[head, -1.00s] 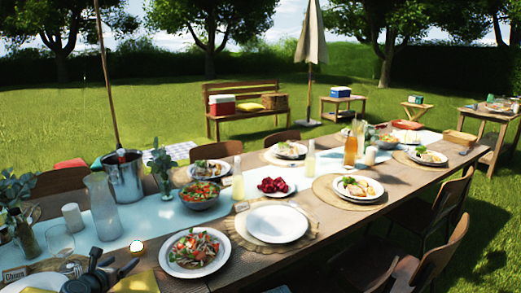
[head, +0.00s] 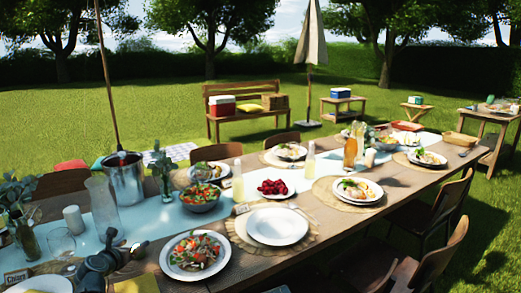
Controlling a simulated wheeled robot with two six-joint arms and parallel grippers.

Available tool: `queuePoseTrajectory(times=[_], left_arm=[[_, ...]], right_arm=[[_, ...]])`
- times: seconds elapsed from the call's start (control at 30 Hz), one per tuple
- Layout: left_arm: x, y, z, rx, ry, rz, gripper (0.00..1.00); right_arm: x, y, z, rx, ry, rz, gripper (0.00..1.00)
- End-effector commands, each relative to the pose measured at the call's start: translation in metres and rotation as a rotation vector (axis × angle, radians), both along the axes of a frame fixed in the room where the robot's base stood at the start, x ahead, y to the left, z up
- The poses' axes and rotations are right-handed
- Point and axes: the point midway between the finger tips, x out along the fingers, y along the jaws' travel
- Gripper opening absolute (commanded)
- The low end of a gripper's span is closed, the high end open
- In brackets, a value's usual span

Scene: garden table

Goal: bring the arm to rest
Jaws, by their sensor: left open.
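My left gripper (head: 120,246) is at the lower left of the head view, dark grey, low over the near left part of the wooden table (head: 330,222). Its jaws are open, and I see nothing held between them. It is beside a small white-topped item (head: 137,246), which it partly hides; I cannot tell whether they touch. My right gripper is not in view.
A salad plate (head: 195,254) is right of the gripper, with an empty white plate (head: 277,226) beyond. A glass pitcher (head: 102,205), metal bucket (head: 124,180) and white candle (head: 74,219) stand behind it. A yellow napkin (head: 137,284) lies near the front edge.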

Motion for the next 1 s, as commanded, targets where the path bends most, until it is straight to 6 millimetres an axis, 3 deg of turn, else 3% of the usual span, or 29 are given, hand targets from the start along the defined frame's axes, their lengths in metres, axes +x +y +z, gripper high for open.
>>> queuePoseTrajectory(times=[0.03, 0.43, 1.0], left_arm=[[0.0, 0.0, 0.014, 0.0, 0.0, 0.0, 0.88], [-0.001, -0.001, 0.066, 0.0, 0.0, -0.001, 0.88], [-0.058, -0.034, 0.139, -0.001, 0.007, -0.084, 0.88]], right_arm=[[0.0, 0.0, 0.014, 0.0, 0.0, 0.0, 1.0], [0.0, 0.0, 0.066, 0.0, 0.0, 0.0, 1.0], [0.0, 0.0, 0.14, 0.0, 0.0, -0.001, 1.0]])
